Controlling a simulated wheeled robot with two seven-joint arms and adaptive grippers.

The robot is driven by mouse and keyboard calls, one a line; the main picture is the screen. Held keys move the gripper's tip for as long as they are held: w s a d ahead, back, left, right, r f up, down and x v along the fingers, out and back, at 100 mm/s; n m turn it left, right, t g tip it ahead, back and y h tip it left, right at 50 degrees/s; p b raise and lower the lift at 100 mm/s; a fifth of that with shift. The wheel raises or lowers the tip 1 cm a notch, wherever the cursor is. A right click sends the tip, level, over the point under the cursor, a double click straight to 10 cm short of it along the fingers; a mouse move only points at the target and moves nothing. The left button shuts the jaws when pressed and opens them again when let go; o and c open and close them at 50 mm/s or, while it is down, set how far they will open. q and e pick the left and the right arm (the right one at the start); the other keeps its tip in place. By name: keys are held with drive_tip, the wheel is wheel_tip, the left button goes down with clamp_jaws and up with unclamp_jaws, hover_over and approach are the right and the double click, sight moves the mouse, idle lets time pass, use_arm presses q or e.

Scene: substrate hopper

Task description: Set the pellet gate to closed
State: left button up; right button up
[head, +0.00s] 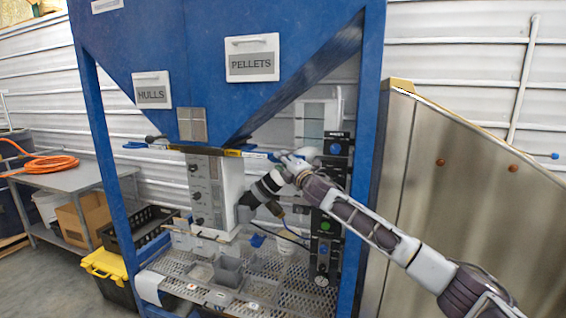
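The blue hopper (205,60) carries a PELLETS plate (252,58) on its right side and a HULLS plate (152,90) on its left. Under its outlet, a flat slide bar with a yellow label (232,153) runs right to a blue handle (258,156), apparently the pellet gate; its exact position is hard to read. My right arm reaches in from the lower right and hides the bar's right end. My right gripper (250,199) points down-left, just below the blue handle and apart from it. Its fingers are dark and small. My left gripper is not in view.
Another blue handle (135,145) sticks out left of the outlet. A grey control box (208,192) stands below it, over a perforated deck (215,292). A blue frame post (365,150) and a metal panel (450,165) stand right. A bench (75,180) is left.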

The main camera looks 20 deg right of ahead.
idle(0.3)
clamp_jaws()
drive_tip(key=shift+a, duration=0.1)
drive_tip(key=w+a+p, duration=0.1)
drive_tip(key=w+a, duration=0.3)
drive_tip(key=a, duration=0.1)
drive_tip(key=shift+a+r, duration=0.15)
drive_tip(key=shift+a, duration=0.25)
idle(0.4)
drive_tip(key=shift+c, duration=2)
unclamp_jaws()
drive_tip(key=o, duration=0.4)
drive_tip(key=shift+w+a, duration=0.2)
